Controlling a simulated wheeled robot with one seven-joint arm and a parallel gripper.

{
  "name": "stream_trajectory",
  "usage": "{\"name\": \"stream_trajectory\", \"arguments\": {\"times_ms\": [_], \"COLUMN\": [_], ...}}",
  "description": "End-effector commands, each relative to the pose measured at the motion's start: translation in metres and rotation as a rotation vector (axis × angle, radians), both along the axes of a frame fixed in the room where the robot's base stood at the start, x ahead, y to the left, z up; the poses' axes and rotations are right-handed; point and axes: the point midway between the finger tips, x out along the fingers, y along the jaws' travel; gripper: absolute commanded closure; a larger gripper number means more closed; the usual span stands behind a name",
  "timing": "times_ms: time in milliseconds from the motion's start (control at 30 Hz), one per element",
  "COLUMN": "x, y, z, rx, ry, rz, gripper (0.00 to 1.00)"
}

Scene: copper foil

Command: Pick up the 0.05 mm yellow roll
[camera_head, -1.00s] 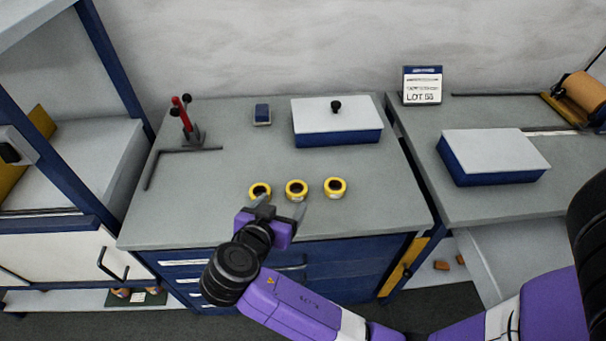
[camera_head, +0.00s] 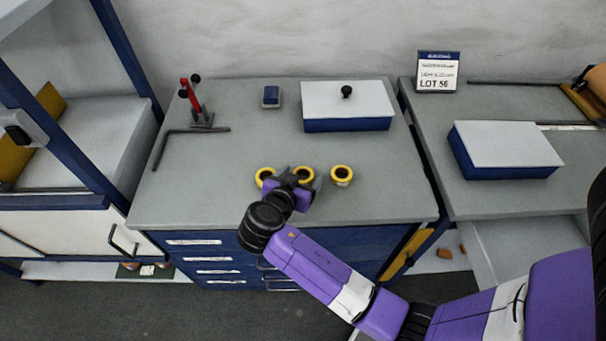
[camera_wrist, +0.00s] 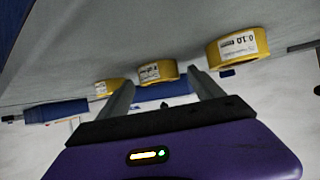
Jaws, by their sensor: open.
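Three yellow rolls with dark centres stand in a row on the grey worktop: a left roll (camera_head: 265,175), a middle roll (camera_head: 304,174) and a right roll (camera_head: 342,174). The wrist view is upside down, so the left roll (camera_wrist: 238,47) is at its right; its white label reads 0.10. The middle roll (camera_wrist: 157,72) has a label too blurred to read. The right roll (camera_wrist: 108,88) is partly hidden by a finger, its label unreadable. My gripper (camera_head: 295,172) is open and empty. In the wrist view my gripper (camera_wrist: 162,80) has its fingers lined up either side of the middle roll.
Behind the rolls are a lidded blue box (camera_head: 348,122), a small blue block (camera_head: 271,96), a red-handled clamp (camera_head: 196,105) and an L-shaped rod (camera_head: 190,131). A second bench at right holds another box (camera_head: 505,150) and a LOT sign (camera_head: 438,75). The worktop's left front is clear.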

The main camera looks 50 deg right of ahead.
Motion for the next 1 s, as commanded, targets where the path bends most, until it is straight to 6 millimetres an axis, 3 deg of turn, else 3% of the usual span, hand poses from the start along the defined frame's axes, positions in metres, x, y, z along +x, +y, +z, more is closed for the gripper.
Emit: {"name": "stream_trajectory", "arguments": {"times_ms": [167,500,833,1000], "x": [0.0,0.0,0.0,0.001], "y": [0.0,0.0,0.0,0.0], "z": [0.0,0.0,0.004,0.019], "rx": [0.0,0.0,-0.001,-0.001], "ry": [0.0,0.0,-0.001,-0.004], "rz": [0.0,0.0,0.001,0.0], "gripper": [0.23,0.9,0.9,0.9]}}
